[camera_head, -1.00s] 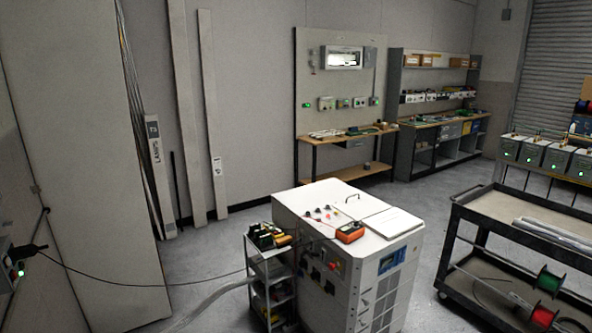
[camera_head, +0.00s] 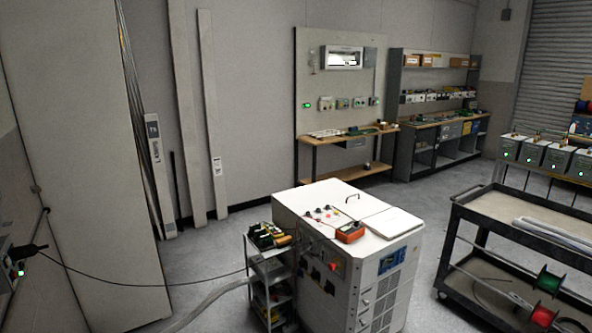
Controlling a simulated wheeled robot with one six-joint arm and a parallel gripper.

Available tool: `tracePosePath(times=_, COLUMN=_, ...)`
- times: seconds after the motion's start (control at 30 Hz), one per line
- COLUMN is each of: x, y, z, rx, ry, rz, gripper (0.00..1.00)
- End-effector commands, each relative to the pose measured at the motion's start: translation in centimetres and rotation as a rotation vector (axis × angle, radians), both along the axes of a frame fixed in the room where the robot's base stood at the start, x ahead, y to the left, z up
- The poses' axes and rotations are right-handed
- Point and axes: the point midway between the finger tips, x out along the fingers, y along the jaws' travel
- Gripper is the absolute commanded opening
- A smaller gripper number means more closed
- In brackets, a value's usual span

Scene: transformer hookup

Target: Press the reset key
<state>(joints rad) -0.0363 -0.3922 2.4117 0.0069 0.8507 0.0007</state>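No key marked reset can be made out at this size. A white equipment cabinet (camera_head: 386,292) stands on the floor in the middle foreground. Its front has a small blue display (camera_head: 391,261). A red button or knob (camera_head: 334,265) and dark sockets (camera_head: 316,276) are on its left side. On its top are a handle, several small red and dark terminals (camera_head: 322,213) and an orange meter (camera_head: 350,233). My gripper is not in view.
A small shelf rack (camera_head: 270,281) stands against the cabinet's left side. A black cart (camera_head: 478,231) with wire spools stands at right. Workbenches (camera_head: 352,144) line the back wall. Open floor lies between the cabinet and cart.

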Motion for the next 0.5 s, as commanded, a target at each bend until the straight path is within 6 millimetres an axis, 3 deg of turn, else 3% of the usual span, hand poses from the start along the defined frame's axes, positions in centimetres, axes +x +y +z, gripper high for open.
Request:
tracePosePath(times=0.23, x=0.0, y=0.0, z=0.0, rx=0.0, ry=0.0, rz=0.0, gripper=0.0)
tracePosePath(times=0.5, x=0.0, y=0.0, z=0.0, rx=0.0, ry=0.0, rz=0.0, gripper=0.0)
